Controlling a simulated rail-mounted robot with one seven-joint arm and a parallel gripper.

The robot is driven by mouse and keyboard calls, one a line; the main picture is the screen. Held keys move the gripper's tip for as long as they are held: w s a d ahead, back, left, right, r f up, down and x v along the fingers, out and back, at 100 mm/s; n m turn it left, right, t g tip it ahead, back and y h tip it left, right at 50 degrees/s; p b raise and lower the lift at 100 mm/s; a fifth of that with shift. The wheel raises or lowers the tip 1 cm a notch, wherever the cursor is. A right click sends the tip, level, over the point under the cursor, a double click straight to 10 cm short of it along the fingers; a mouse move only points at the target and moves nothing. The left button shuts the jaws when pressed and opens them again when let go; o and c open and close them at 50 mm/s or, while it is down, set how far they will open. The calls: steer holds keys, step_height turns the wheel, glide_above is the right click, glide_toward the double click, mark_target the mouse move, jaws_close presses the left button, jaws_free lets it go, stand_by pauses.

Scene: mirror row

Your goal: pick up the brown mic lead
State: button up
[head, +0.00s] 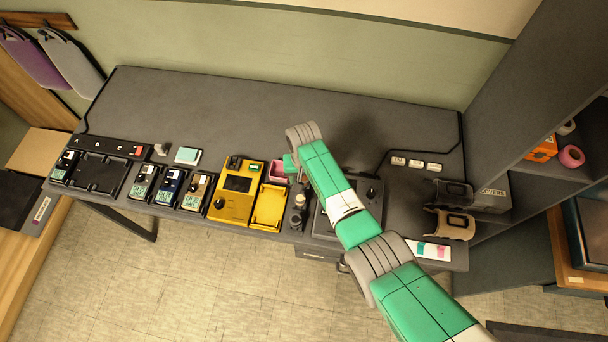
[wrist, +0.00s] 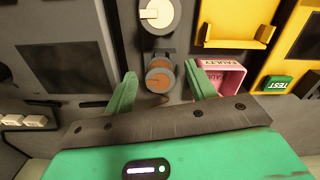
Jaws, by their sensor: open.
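In the wrist view, a small grey piece with brown-orange round ends (wrist: 159,80), which looks like the brown mic lead, stands between the fingers of my gripper (wrist: 160,72). The fingers are open, one on each side, with visible gaps to it. I cannot tell how far below the fingertips it is. In the head view, my gripper (head: 291,164) is over the desk, beside the pink bin, and my arm hides the piece.
The pink bin marked FAULTY (wrist: 222,78) is close beside the right finger. A white-topped cylinder (wrist: 157,12) stands in line with the brown piece. Yellow units (head: 234,196) stand left on the desk (head: 230,105). The back of the desk is clear.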

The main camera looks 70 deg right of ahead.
mark_target(304, 178)
steer(key=c, duration=1.1)
steer(key=shift+o, duration=0.2)
step_height(304, 178, up, 10)
steer(key=shift+p, duration=0.35)
steer(key=shift+f, duration=0.1)
steer(key=shift+f+b, duration=2.35)
steer(key=shift+f, duration=1.4)
steer(key=shift+f+b, duration=0.55)
steer(key=shift+f, duration=0.55)
